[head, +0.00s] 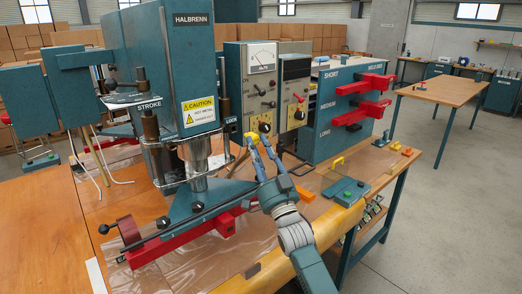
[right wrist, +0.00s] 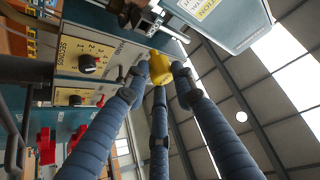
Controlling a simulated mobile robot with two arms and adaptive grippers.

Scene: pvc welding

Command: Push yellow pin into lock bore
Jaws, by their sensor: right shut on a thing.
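The yellow pin (head: 251,138) is at the fingertips of my right gripper (head: 259,148), in front of the control panel of the welding machine (head: 192,70). In the right wrist view the pin (right wrist: 159,68) is a yellow knob between the blue fingers of the right gripper (right wrist: 162,82), which is shut on it. A LOCK label (head: 229,121) is on the machine, just left of and above the pin. The lock bore itself cannot be made out, so I cannot tell whether the pin's tip is in it. My left gripper is not in view.
Control boxes with a dial (head: 261,57) and knobs stand right behind the gripper. A teal rack (head: 335,110) with red bars is to the right. Below are a red rail (head: 180,238), clear plastic sheet and a green-button box (head: 346,191). The floor at right is open.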

